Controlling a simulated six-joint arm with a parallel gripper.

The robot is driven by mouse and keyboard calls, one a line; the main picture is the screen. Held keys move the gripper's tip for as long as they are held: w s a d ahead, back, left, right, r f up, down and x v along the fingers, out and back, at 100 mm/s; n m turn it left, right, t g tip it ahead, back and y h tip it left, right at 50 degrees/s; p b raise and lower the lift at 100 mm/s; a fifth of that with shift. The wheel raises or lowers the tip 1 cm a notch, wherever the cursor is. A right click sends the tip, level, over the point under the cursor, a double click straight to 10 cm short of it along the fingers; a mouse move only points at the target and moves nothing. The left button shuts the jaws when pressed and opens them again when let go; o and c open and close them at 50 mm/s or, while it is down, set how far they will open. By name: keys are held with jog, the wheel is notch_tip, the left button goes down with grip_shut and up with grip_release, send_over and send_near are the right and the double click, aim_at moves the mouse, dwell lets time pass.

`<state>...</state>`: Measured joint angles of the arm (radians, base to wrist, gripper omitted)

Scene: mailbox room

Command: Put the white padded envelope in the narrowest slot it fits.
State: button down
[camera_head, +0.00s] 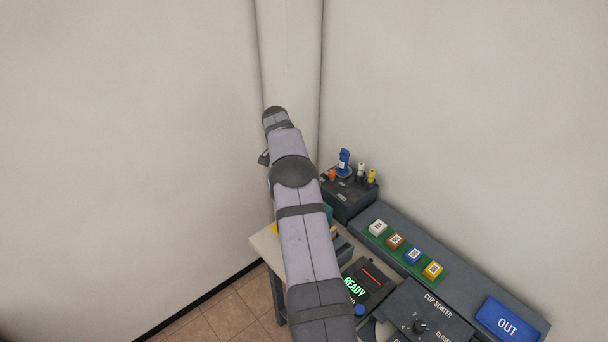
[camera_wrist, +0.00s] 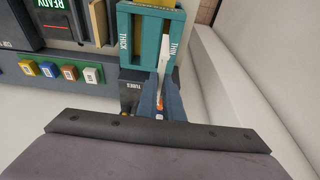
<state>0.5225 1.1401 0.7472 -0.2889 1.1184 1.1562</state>
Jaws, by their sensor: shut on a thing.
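The white padded envelope (camera_wrist: 166,52) shows edge-on as a narrow white strip in the wrist view. My gripper (camera_wrist: 160,84) is shut on its near end, with one dark finger on each side. The strip overlaps the right part of a teal slotted box (camera_wrist: 124,25), beside the THIN label; THICK is marked on the left. I cannot tell how deep the envelope sits in the THIN slot, or whether it is inside. In the head view, my arm hides the envelope and most of the teal box (camera_head: 329,214).
A dark TUBES holder (camera_head: 345,204) with several coloured pieces stands beside the teal box. A panel with coloured blocks (camera_head: 414,256), a READY display (camera_head: 355,287) and a blue OUT sign (camera_head: 507,327) lie farther right. Walls stand close by.

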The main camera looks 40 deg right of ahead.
jog(key=shift+f, duration=0.15)
jog(key=shift+f+b, duration=1.05)
jog(key=shift+f, duration=0.9)
jog(key=shift+b, duration=0.35)
dwell(0.7)
jog(key=shift+f, duration=0.25)
jog(key=shift+f+b, duration=0.35)
jog(key=shift+b, duration=0.15)
jog(key=shift+f+b, duration=0.8)
jog(key=shift+f, duration=0.2)
